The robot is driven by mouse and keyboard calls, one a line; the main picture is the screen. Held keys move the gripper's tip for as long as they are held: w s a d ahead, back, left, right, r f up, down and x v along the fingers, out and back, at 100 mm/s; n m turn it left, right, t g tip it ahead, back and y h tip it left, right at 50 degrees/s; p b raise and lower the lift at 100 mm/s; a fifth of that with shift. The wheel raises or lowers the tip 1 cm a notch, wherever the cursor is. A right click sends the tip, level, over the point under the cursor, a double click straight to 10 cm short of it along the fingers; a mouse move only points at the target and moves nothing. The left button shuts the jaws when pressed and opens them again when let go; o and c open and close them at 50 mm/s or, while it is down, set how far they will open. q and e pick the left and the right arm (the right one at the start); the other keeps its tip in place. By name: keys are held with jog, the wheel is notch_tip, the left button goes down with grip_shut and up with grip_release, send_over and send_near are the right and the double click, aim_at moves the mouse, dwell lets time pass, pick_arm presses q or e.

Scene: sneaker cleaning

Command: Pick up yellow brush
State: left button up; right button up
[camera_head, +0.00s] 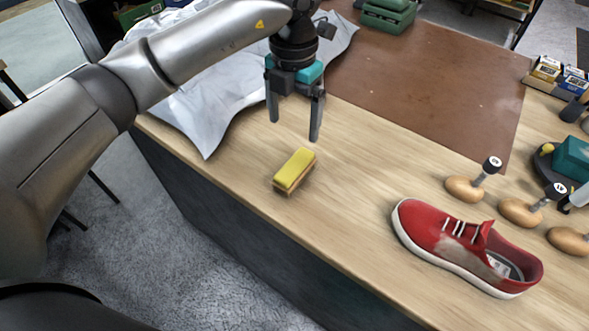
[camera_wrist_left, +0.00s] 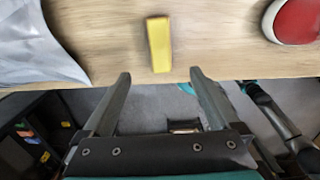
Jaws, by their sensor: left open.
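The yellow brush (camera_head: 295,171) lies on the wooden table near its front edge, with a yellow top over a brown lower part. My left gripper (camera_head: 294,130) is open and empty, above the table and behind the brush in the head view. In the left wrist view the brush (camera_wrist_left: 159,45) lies beyond the open fingertips (camera_wrist_left: 160,75), roughly centred between them and apart from them. My right gripper does not show in either view.
A red sneaker (camera_head: 465,245) stands to the right of the brush, with several wooden-headed tools (camera_head: 466,188) behind it. A crumpled grey-white cloth (camera_head: 205,95) lies at the left. A brown mat (camera_head: 430,80) covers the back. Bare wood surrounds the brush.

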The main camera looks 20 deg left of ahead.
pick_arm(q)
send_over(294, 164)
jog(key=f, duration=0.8)
jog(key=shift+s+d, duration=0.1)
jog(key=shift+s, duration=0.15)
jog(key=shift+w+f, duration=0.2)
jog(key=shift+f, duration=2.65)
jog(key=c, duration=1.5)
jog(key=shift+r, duration=0.15)
notch_tip(294, 164, up, 20)
jog(key=shift+p, duration=0.3)
jog(key=o, duration=0.9)
jog(key=shift+c, duration=0.2)
jog(key=c, duration=0.6)
